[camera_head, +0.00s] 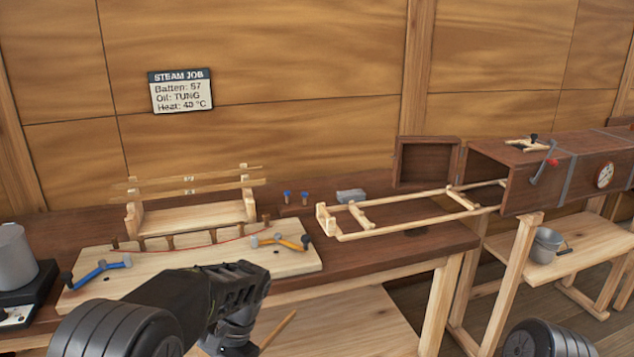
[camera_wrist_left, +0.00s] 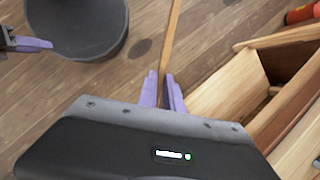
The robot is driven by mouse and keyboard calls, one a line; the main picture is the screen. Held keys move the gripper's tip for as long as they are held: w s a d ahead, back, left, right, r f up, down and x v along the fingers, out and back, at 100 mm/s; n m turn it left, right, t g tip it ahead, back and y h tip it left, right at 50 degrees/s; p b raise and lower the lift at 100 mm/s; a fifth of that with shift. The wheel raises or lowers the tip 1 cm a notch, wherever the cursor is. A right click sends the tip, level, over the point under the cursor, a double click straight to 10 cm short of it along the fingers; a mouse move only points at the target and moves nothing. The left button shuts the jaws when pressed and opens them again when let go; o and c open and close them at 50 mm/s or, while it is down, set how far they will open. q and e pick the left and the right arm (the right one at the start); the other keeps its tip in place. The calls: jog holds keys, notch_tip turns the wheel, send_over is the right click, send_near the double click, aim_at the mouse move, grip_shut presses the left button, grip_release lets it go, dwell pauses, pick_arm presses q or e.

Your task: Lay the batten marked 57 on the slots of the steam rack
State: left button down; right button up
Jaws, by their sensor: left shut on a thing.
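My left gripper (camera_head: 236,335) is in front of the bench, low in the head view. In the left wrist view its purple fingers (camera_wrist_left: 164,92) are shut on a thin wooden batten (camera_wrist_left: 172,35), which points away over the floor. Part of this batten (camera_head: 280,332) shows below the bench edge in the head view. No number can be read on it. The steam rack (camera_head: 395,232), a pale wooden frame, extends left from the open steam box (camera_head: 540,165), with no batten seen across it. What seems to be my right gripper (camera_wrist_left: 30,44) shows partly at the left wrist view's edge.
A batten stand (camera_head: 195,216) holds thin battens with small tags. In front lies a board (camera_head: 200,268) with clamps and a curved red line. A grey block (camera_head: 351,196) lies behind the rack. The sign (camera_head: 181,91) reads Batten 57, Oil TUNG, Heat about 40 °C.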

dwell(0.8)
pick_arm(q)
notch_tip(320, 180, down, 12)
jog(key=n+g+h, duration=0.1)
jog(key=n, duration=0.4)
jog(key=shift+w+n+h, duration=0.3)
jog(key=shift+w+h, duration=0.1)
jog(key=shift+w, duration=0.05)
